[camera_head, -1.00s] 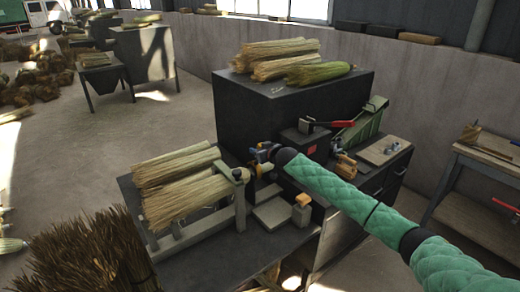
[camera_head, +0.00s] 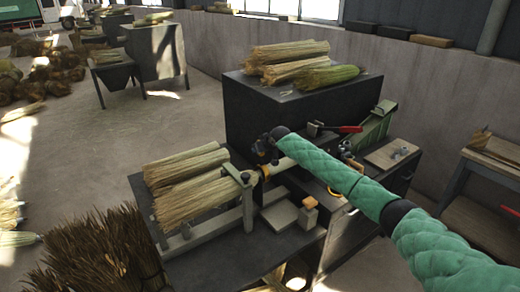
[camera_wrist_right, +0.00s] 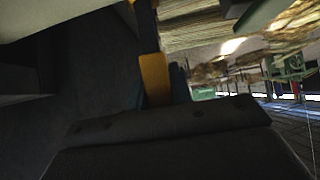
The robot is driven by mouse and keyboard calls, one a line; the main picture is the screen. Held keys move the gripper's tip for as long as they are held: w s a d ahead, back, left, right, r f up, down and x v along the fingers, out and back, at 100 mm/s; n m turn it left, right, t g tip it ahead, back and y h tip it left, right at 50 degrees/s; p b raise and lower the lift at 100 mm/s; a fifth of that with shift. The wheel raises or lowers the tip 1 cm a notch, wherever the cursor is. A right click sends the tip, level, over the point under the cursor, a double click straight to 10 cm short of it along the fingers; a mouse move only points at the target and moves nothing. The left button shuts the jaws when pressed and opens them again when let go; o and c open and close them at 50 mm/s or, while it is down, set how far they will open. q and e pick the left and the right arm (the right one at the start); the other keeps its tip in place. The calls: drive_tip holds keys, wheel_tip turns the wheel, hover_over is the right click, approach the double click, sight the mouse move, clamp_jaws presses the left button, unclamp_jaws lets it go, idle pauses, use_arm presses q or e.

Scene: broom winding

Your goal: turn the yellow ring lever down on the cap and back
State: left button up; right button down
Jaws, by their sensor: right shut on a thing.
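The yellow ring lever (camera_wrist_right: 154,79) shows in the right wrist view as a yellow-orange bar at the jaws of my right gripper. In the head view a small yellow ring (camera_head: 265,171) sits beside the end of a pale cylinder, the cap (camera_head: 285,163), behind the clamp post. My right gripper (camera_head: 262,152) comes in from the right on a green-sleeved arm and is above this ring. It is shut on the yellow lever; the exact contact is dark and small. My left gripper is not in view.
Bundles of broom straw (camera_head: 190,185) lie in the clamp frame left of the gripper. A black cabinet (camera_head: 290,105) with more bundles stands behind. A wooden block with an orange top (camera_head: 309,203) is in front. A red-handled clamp (camera_head: 345,129) is to the right.

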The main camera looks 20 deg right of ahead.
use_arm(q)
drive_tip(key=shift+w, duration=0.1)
use_arm(e)
drive_tip(key=shift+r, duration=0.1)
drive_tip(key=c, duration=1.4)
unclamp_jaws()
drive_tip(key=shift+c, duration=0.2)
drive_tip(key=shift+o, duration=1)
drive_tip(key=shift+w+a+f, duration=0.1)
drive_tip(key=shift+w+f, duration=0.1)
drive_tip(key=shift+s, duration=0.1)
drive_tip(key=shift+s+d+r+b, duration=0.25)
drive_tip(key=shift+s+r+b, duration=0.05)
drive_tip(key=shift+s+b, duration=0.1)
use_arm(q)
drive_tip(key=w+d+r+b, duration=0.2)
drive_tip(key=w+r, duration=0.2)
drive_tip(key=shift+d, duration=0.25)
use_arm(e)
drive_tip(key=v, duration=0.6)
drive_tip(key=shift+r, duration=0.3)
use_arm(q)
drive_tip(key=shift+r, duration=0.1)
use_arm(e)
drive_tip(key=shift+s, duration=0.15)
